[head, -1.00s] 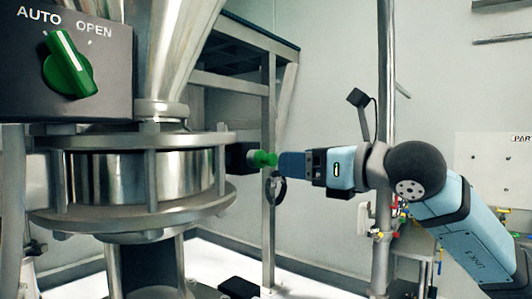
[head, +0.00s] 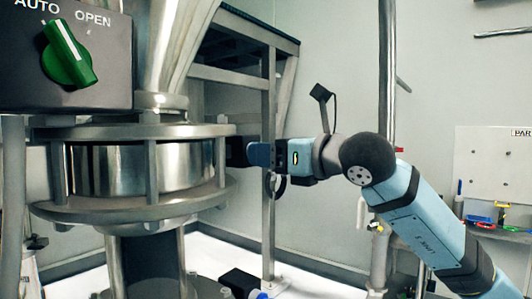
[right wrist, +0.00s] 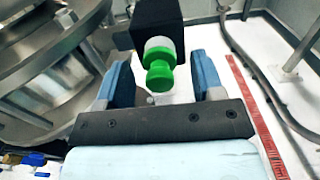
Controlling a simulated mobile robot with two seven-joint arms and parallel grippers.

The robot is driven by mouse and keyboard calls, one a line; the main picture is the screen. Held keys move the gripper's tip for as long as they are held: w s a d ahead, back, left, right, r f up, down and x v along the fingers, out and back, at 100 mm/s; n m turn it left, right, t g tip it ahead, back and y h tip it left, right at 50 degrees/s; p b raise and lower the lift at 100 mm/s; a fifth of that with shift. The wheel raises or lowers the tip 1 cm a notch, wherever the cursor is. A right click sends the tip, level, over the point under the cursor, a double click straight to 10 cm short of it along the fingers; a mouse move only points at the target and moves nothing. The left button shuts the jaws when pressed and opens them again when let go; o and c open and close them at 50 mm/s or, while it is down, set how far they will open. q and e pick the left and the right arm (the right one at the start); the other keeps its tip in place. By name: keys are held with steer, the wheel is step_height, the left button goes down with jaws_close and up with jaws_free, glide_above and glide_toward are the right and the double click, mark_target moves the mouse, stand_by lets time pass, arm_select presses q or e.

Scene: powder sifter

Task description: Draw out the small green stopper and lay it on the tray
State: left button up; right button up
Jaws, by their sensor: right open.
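The small green stopper (right wrist: 160,72) sits in the end of a black block (right wrist: 157,22) with a pale collar behind its green rim, in the right wrist view. In the head view the black block (head: 238,151) juts from the right side of the steel sifter, and the stopper is hidden behind my gripper's blue fingers. My right gripper (head: 260,154) is open at the block. In the wrist view its blue fingers (right wrist: 164,80) stand on either side of the stopper, with a gap on each side. I cannot make out the tray for sure. My left gripper is not in view.
The steel sifter (head: 190,168) with its flanges and posts fills the left. A control box (head: 105,75) with a green knob hangs above it. A metal frame (head: 268,90) stands behind my gripper. A table with small coloured bins (head: 480,222) is at the right.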

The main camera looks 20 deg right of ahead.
stand_by(0.3)
steer(key=shift+b, duration=0.55)
steer(key=shift+b, duration=0.45)
steer(key=shift+c, duration=0.4)
jaws_close()
